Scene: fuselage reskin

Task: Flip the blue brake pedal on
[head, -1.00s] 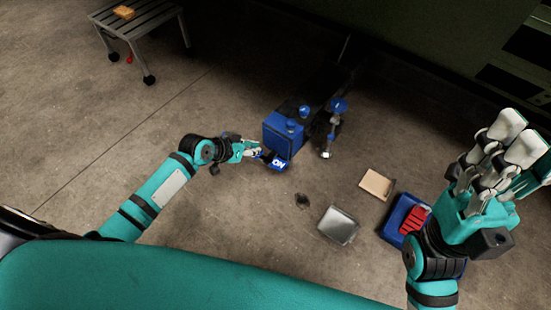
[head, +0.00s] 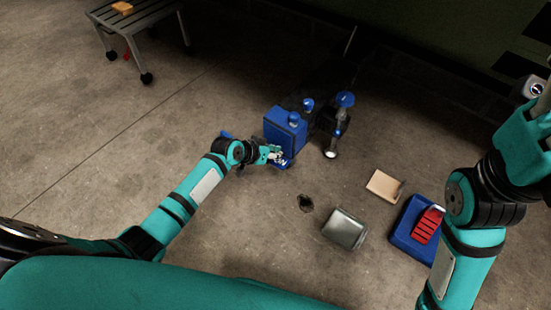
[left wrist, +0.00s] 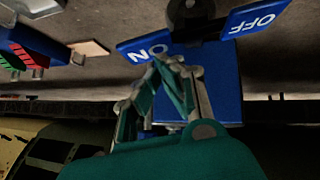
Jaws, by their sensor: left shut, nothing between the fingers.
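The blue brake pedal (head: 286,164) is low at the front of a blue box (head: 283,128) in the head view. In the left wrist view it is a two-part rocker, its ON half (left wrist: 132,52) at left and its OFF half (left wrist: 262,20) at right, the two set at an angle. My left gripper (head: 275,153) is shut and empty, over the ON half. In the left wrist view its fingertips (left wrist: 170,60) overlap the ON lettering; contact is hard to tell. My right gripper (head: 538,100) is cut off by the right edge, its fingers mostly hidden.
A blue-topped post (head: 345,100) stands right of the box. A metal tin (head: 344,230), a tan block (head: 384,186) and a blue tray (head: 406,224) with red pieces lie on the floor to the right. A stool (head: 150,14) stands far left. Floor at left is clear.

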